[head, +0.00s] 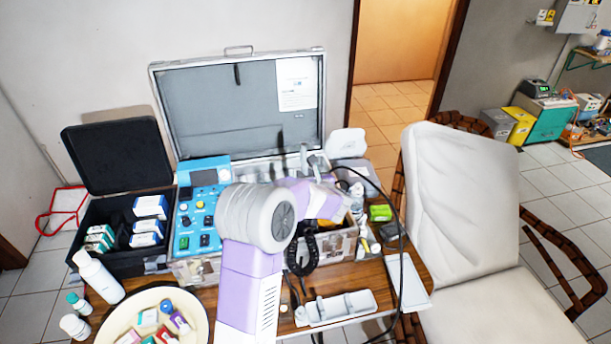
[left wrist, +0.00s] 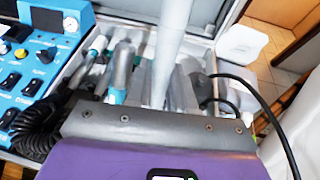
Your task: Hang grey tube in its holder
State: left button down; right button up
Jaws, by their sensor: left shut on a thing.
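My left gripper (head: 322,176) is over the right part of the open dental case (head: 238,110), with my own arm hiding much of it in the head view. In the left wrist view a pale grey tube (left wrist: 172,45) stands nearly upright just beyond the gripper's front edge, and the gripper is shut on it. Its lower end and the fingertips are hard to make out. Several handpieces with teal ends, one of them here (left wrist: 122,70), sit beside it to the left in the holder area. I cannot tell whether the tube touches its holder. My right gripper is not in view.
A blue control panel (head: 203,175) lies left of the gripper. A black cable (left wrist: 245,88) loops close on the right. A white bottle (head: 98,275) and a round tray (head: 103,325) stand at the front left. A white chair (head: 455,190) is at the right.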

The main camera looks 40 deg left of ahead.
pick_arm(q)
jog(key=shift+f+b, duration=0.2)
jog(key=shift+b, duration=0.1)
dwell(0.6)
jog(key=shift+s+d+f+b, duration=0.15)
jog(key=shift+d+f+b, duration=0.05)
jog(key=shift+f+b, duration=0.4)
jog(key=shift+s+d+f+b, duration=0.2)
jog(key=shift+f+b, duration=0.4)
jog(key=shift+b, duration=0.05)
jog(key=shift+s+d+f+b, duration=0.15)
jog(key=shift+d+f+b, duration=0.05)
jog(key=shift+f+b, duration=0.4)
jog(key=shift+f, duration=0.1)
jog(key=shift+s+d+f+b, duration=0.15)
jog(key=shift+d+f+b, duration=0.05)
jog(key=shift+f+b, duration=0.45)
jog(key=shift+s+d+f+b, duration=0.15)
jog(key=shift+d+f+b, duration=0.05)
jog(key=shift+f+b, duration=0.45)
jog(key=c, duration=0.9)
grip_release()
